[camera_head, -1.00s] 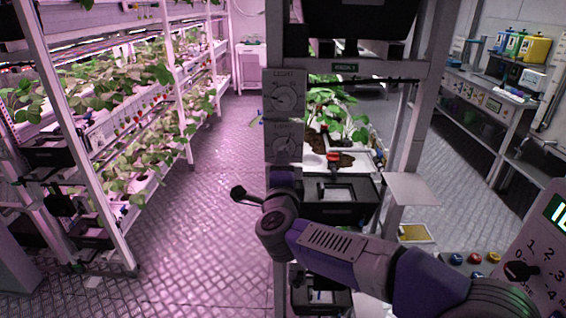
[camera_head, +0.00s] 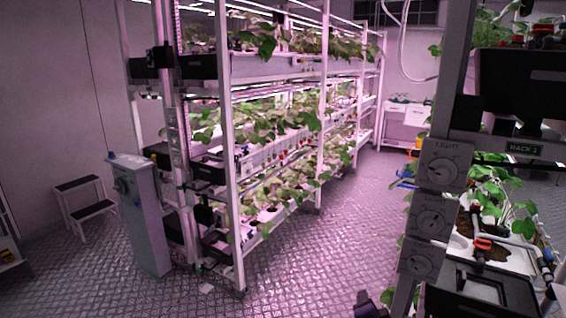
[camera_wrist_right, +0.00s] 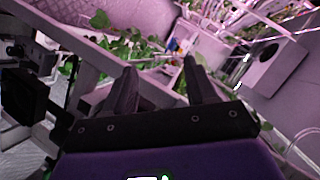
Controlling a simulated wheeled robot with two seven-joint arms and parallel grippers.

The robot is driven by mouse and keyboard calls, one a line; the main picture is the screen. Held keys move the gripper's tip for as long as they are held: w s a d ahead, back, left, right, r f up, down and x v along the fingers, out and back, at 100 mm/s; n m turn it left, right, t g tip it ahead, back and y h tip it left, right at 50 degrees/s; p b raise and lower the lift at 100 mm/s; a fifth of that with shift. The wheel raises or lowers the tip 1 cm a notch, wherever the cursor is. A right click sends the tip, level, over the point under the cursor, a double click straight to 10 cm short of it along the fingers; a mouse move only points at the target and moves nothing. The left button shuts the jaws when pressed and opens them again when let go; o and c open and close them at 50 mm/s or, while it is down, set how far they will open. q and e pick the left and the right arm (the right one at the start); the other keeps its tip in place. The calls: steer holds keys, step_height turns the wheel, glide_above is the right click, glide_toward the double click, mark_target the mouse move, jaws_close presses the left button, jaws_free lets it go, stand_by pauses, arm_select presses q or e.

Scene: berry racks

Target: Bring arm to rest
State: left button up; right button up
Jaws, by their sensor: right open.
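My right gripper (camera_wrist_right: 160,78) shows in the right wrist view with its two dark fingers apart and nothing between them. Blurred plants and rack frames lie beyond the fingers. In the head view only a small dark and purple part of my arm shows at the bottom edge, right of the middle; the right gripper's fingers cannot be seen there. My left gripper is in neither view.
A planted rack (camera_head: 228,165) stands left of centre. A nearer rack post with light dials (camera_head: 437,165) and a plant tray (camera_head: 493,250) are at the right. A grey pedestal (camera_head: 140,220) and step stool (camera_head: 85,205) stand left. The middle floor (camera_head: 315,240) is clear.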

steer(key=s+a+f+n+g+y, duration=0.25)
steer(key=s+f+n, duration=0.2)
steer(key=f, duration=0.75)
steer(key=s+a+f+n+g+y, duration=0.2)
steer(key=s+a+f+n+g, duration=0.3)
steer(key=f, duration=0.7)
steer(key=s+a+f+n+g+y, duration=0.1)
steer(key=s+a+f+g, duration=0.1)
steer(key=s+f, duration=0.3)
steer(key=s+a+f+n+g+y, duration=0.1)
steer(key=s+f, duration=0.4)
steer(key=s, duration=0.9)
steer(key=a+g+y, duration=0.1)
steer(key=a+g, duration=0.1)
steer(key=shift+s+a+f, duration=0.2)
steer(key=shift+a+f, duration=0.1)
